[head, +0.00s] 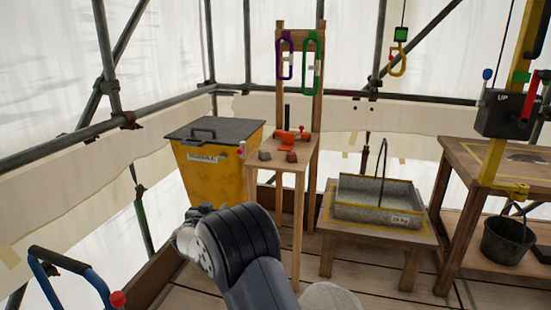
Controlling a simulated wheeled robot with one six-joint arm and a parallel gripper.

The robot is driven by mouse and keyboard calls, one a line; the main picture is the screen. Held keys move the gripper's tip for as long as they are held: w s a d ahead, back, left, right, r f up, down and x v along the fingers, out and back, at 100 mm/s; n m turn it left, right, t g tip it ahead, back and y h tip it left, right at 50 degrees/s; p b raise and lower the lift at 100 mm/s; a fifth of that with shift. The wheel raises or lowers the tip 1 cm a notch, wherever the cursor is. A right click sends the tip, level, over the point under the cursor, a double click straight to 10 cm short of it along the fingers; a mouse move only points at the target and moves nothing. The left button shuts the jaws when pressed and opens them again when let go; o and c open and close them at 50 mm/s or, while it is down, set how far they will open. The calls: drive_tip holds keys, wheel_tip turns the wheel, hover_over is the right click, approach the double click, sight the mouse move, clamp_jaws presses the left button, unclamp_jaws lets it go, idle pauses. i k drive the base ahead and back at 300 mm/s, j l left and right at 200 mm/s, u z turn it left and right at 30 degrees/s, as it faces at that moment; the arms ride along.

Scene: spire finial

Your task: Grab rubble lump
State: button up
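A small grey-brown lump (264,155) lies on the top of a narrow wooden stand (283,166), near its left front edge. A second, redder lump (291,157) lies to its right on the same top. Both are small in the picture, and I cannot tell for sure which is the rubble lump. My dark arm rises from the bottom of the head view in front of the stand's left side. My gripper does not show, so I cannot see its fingers or anything in them.
An orange-red tool (290,137) lies behind the lumps. A yellow bin (209,182) with a closed dark lid stands left of the stand. A grey metal tray (376,216) sits on a low table to the right. A black bucket (506,241) stands farther right.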

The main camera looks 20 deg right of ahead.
sight(264, 154)
drive_tip(key=l+u, duration=0.1)
drive_tip(key=l, duration=0.35)
drive_tip(key=k+l+u, duration=0.1)
drive_tip(key=l, duration=0.3)
drive_tip(key=k+l+u, duration=0.1)
drive_tip(key=l, duration=0.35)
drive_tip(key=k+l+u, duration=0.1)
drive_tip(key=l, duration=0.35)
drive_tip(key=k+l+u, duration=0.1)
drive_tip(key=l, duration=0.3)
drive_tip(key=k+l+u, duration=0.1)
drive_tip(key=l, duration=0.3)
drive_tip(key=i+l+u, duration=0.2)
drive_tip(key=i+l, duration=0.15)
drive_tip(key=l, duration=0.25)
drive_tip(key=i+l+u, duration=0.1)
drive_tip(key=l, duration=0.25)
drive_tip(key=i+l+u, duration=0.1)
drive_tip(key=l, duration=0.25)
drive_tip(key=i+l, duration=0.25)
drive_tip(key=i+l+u, duration=0.15)
drive_tip(key=l, duration=0.3)
drive_tip(key=i+l, duration=0.2)
